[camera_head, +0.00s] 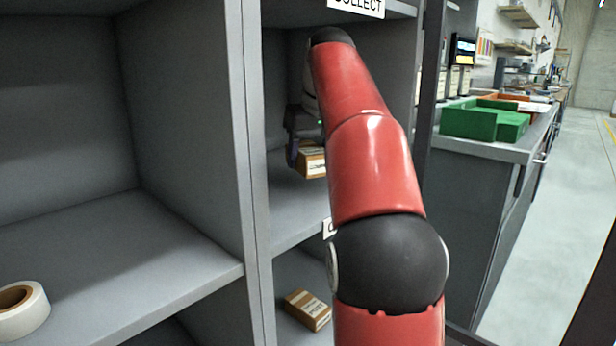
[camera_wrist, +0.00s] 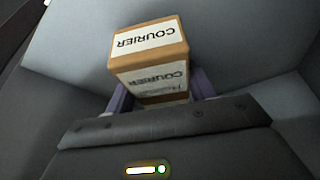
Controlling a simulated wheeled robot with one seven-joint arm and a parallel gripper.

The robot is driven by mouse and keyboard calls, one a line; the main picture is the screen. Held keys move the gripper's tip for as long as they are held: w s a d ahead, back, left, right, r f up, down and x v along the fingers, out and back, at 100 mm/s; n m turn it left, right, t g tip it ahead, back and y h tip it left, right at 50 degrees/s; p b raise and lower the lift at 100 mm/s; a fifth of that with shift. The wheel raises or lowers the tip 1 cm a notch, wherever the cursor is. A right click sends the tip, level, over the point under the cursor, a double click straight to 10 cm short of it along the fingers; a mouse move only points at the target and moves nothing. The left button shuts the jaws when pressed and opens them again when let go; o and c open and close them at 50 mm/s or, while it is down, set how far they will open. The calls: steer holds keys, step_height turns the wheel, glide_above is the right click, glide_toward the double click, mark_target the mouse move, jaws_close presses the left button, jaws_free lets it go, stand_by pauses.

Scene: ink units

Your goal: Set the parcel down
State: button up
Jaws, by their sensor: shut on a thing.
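The parcel (camera_head: 312,160) is a small brown box with a white label, inside a grey shelf compartment under a "COLLECT" sign. In the wrist view the parcel (camera_wrist: 150,62) shows "COURIER" labels on two faces. My gripper (camera_head: 296,155) is shut on it, with purple fingers on either side in the wrist view (camera_wrist: 160,98). The parcel appears close above the compartment floor (camera_head: 298,205); I cannot tell whether it touches. My red arm hides the right part of the compartment.
Another labelled brown parcel (camera_head: 307,309) lies in the compartment below. A tape roll (camera_head: 22,308) sits on the left shelf. An upright grey divider (camera_head: 190,120) stands left of my arm. A green bin (camera_head: 484,121) is on a counter at right.

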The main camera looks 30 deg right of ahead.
mark_target(313, 150)
step_height(313, 150, down, 3)
steer(key=shift+f+b, duration=0.2)
steer(key=shift+b, duration=0.75)
steer(key=shift+w+a+f, duration=0.1)
steer(key=shift+w+f, duration=0.05)
steer(key=shift+f, duration=0.05)
steer(key=shift+f, duration=0.15)
steer(key=o, duration=1.1)
steer(key=p+v, duration=0.2)
steer(key=v, duration=0.4)
steer(key=shift+r, duration=0.3)
steer(key=shift+s+r+p, duration=0.35)
steer(key=shift+r+p, duration=0.05)
steer(key=shift+r, duration=0.1)
